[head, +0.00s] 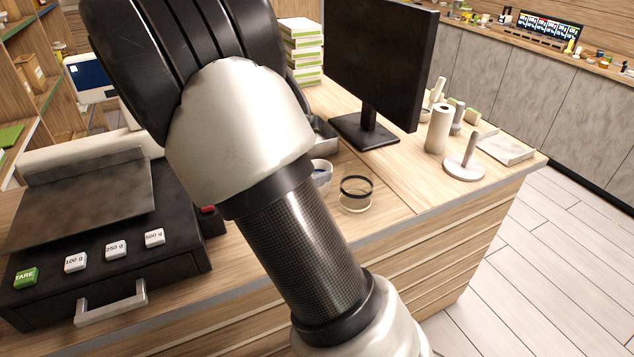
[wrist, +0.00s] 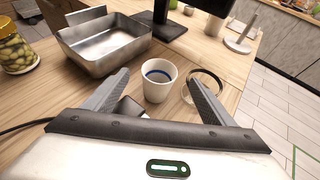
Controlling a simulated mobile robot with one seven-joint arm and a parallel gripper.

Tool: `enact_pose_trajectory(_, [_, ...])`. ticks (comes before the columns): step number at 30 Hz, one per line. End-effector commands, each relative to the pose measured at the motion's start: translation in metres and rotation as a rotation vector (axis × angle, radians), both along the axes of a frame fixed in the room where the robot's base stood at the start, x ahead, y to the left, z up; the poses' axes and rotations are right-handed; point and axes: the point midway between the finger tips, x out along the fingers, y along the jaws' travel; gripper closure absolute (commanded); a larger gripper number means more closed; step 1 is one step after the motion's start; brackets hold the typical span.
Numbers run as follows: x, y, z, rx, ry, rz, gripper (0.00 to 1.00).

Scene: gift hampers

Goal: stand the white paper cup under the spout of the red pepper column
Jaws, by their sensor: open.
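The white paper cup (wrist: 157,84) stands upright on the wooden counter in the wrist view, with a blue band or liquid line inside it. In the head view part of the cup (head: 321,179) shows just right of my arm. My gripper (wrist: 160,78) is open, with one finger on each side of the cup in the picture. I cannot tell whether either finger touches the cup. The gripper is hidden behind my arm in the head view. I cannot make out the red pepper column or its spout in either view.
A clear round container with a black rim (head: 356,190) stands right of the cup, close to the right finger. A metal tray (wrist: 105,45) and a jar of green pieces (wrist: 16,50) lie left. A monitor (head: 375,60) and a black scale (head: 95,235) also occupy the counter.

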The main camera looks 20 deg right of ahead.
Motion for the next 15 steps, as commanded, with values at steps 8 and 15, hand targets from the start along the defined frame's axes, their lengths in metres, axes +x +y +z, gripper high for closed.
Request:
enact_pose_trajectory(8, [0.016, -0.024, -0.014, 0.001, 0.0, -0.001, 0.22])
enact_pose_trajectory(15, [0.029, -0.043, -0.031, -0.001, 0.003, -0.003, 0.22])
